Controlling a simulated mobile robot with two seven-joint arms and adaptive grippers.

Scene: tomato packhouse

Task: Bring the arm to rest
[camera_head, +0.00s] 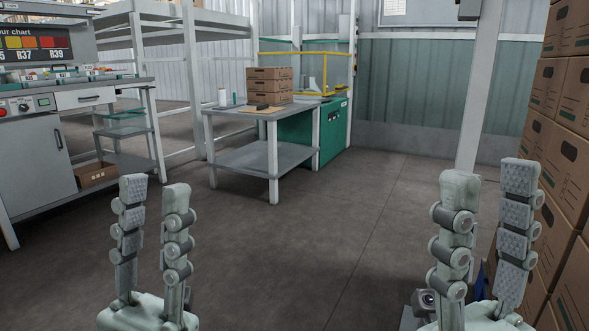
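My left gripper (155,188) is at the lower left, pointing up, with its two fingers apart and nothing between them. My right gripper (490,180) is at the lower right, also pointing up, with its fingers spread and nothing between them. Both grippers are over open floor and apart from the furniture. The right gripper's outer finger overlaps the stacked cartons in the picture; I cannot tell how far it is from them.
A grey table (240,159) with brown boxes (270,85) stands ahead, beside a green machine (332,135). A workbench (35,165) is at the left. Stacked cartons (565,150) and a pale post (480,90) are at the right. The middle floor (320,240) is clear.

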